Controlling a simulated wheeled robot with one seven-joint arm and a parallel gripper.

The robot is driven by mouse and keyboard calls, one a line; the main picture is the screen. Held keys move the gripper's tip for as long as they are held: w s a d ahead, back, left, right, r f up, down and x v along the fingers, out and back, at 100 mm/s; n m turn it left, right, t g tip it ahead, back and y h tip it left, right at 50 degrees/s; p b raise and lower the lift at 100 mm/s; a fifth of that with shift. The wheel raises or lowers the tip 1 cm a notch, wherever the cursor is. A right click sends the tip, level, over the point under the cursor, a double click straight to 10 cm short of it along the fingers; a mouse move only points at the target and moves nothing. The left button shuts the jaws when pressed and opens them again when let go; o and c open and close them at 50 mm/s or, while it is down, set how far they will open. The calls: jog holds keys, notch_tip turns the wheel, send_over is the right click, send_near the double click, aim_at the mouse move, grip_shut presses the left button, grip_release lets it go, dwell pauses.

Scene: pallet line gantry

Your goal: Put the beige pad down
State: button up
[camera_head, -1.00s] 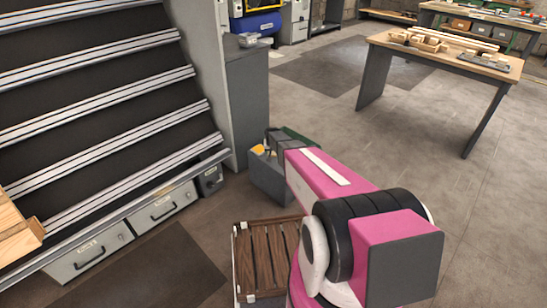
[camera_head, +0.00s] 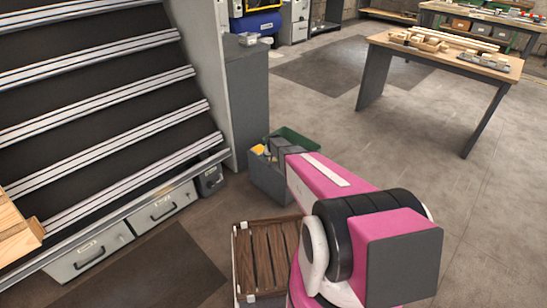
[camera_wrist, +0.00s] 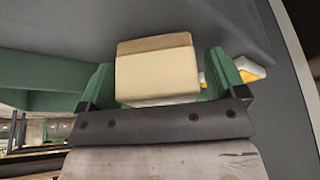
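The beige pad (camera_wrist: 156,76) shows in the wrist view as a small block with a cream front and a brown upper strip. It sits between the two green fingers of my gripper (camera_wrist: 160,78), which appear shut on it. A thin sliver of background shows beside its right edge. In the head view my pink arm reaches over the floor, and my dark gripper (camera_head: 281,148) is at the grey box (camera_head: 268,181) beside the cabinet. The pad cannot be made out there.
A brown slatted pallet (camera_head: 265,255) lies in front. The slanted rack (camera_head: 95,128) is at left. A wooden-topped table (camera_head: 445,54) stands back right, with open floor between.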

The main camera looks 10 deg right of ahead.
jog(key=shift+r, duration=0.1)
jog(key=d+v, duration=0.1)
jog(key=v, duration=1.1)
jog(key=s+r+g, duration=0.1)
jog(key=s+r, duration=0.4)
jog(key=s, duration=0.6)
jog(key=s+r+n+g, duration=0.1)
jog(key=s+r, duration=0.4)
jog(key=s, duration=0.6)
jog(key=s+r+g, duration=0.2)
jog(key=s+r, duration=0.4)
jog(key=s, duration=0.5)
jog(key=shift+n+g+y, duration=0.3)
jog(key=shift+n+y, duration=0.1)
jog(key=shift+s+a, duration=0.1)
jog(key=shift+a, duration=0.05)
